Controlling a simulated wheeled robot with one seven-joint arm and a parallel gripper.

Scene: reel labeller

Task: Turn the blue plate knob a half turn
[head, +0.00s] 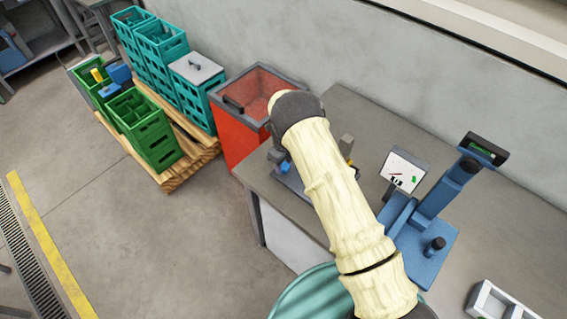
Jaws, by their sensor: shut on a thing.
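A small bright blue part (285,168), which looks like the blue plate knob, shows just left of my arm near the table's left end. It sits on a low grey-blue device (290,183), which is mostly hidden behind my arm. A grey upright block and a bit of yellow show on the arm's right side; I cannot tell whether they belong to the same device. My gripper is hidden behind my cream-coloured arm, so its contact with the knob cannot be seen.
The grey table (352,108) runs along the wall. A blue stand (430,245) and a small white display panel (404,170) stand right of my arm. A red bin (236,135) adjoins the table's left end. Green crates (143,130) stand on a pallet farther left.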

